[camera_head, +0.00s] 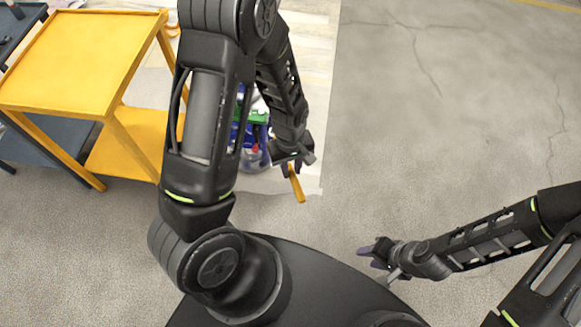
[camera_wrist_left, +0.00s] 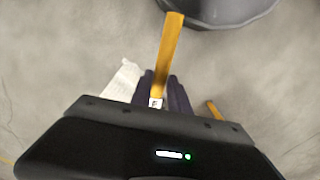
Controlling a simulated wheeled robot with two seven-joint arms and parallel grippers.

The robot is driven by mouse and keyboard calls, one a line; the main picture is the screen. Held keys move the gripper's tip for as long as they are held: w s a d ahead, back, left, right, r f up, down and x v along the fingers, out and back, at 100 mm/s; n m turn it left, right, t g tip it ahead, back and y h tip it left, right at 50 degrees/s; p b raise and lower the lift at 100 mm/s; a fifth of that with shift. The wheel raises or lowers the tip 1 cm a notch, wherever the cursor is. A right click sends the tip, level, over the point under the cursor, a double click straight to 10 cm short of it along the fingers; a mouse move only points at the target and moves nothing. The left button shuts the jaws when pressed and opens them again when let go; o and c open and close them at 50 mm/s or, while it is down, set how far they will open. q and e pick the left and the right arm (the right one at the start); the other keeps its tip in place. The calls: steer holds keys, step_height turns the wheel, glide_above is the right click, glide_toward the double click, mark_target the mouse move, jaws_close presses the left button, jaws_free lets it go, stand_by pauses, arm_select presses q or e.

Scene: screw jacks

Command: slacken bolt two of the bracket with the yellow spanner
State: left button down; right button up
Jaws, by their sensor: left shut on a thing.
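My left gripper (camera_head: 289,171) is shut on the yellow spanner (camera_head: 297,187), which sticks out below it toward my base. In the left wrist view the spanner (camera_wrist_left: 171,45) runs upward from between the dark fingers (camera_wrist_left: 162,88). Its far end overlaps the dark round edge at the top. My right gripper (camera_head: 374,254) is low at the right, with dark purplish fingers, empty as far as I see; its opening is too small to judge. I cannot make out the bracket or bolt two in either view.
A yellow cart (camera_head: 75,60) stands at upper left. Green, blue and clear items (camera_head: 252,135) are partly hidden behind my left arm, by a pale mat (camera_head: 312,110). A white piece (camera_wrist_left: 124,78) shows left of the fingers. The concrete floor (camera_head: 440,110) at right is clear.

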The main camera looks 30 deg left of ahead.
arm_select(q)
steer(key=shift+a, duration=0.15)
steer(key=shift+w+a+f, duration=0.15)
steer(key=shift+w+a, duration=0.05)
steer(key=shift+w, duration=0.15)
steer(key=w+a+b, duration=0.1)
steer(key=w+a, duration=0.1)
steer(key=w+a+f+b, duration=0.1)
steer(key=w+a+b, duration=0.1)
steer(key=a, duration=0.1)
steer(key=w+a+f+b, duration=0.1)
steer(key=w+a+b, duration=0.1)
steer(key=w+a, duration=0.1)
steer(key=shift+a+f, duration=0.2)
steer(key=s+a+m, duration=0.2)
steer(key=a+m, duration=0.5)
steer(key=a, duration=0.2)
steer(key=s+a+m, duration=0.1)
steer(key=a+m, duration=0.6)
steer(key=a, duration=0.3)
steer(key=shift+s+r+m+y, duration=0.15)
steer(key=shift+s+m+y, duration=0.15)
steer(key=shift+s+m, duration=0.1)
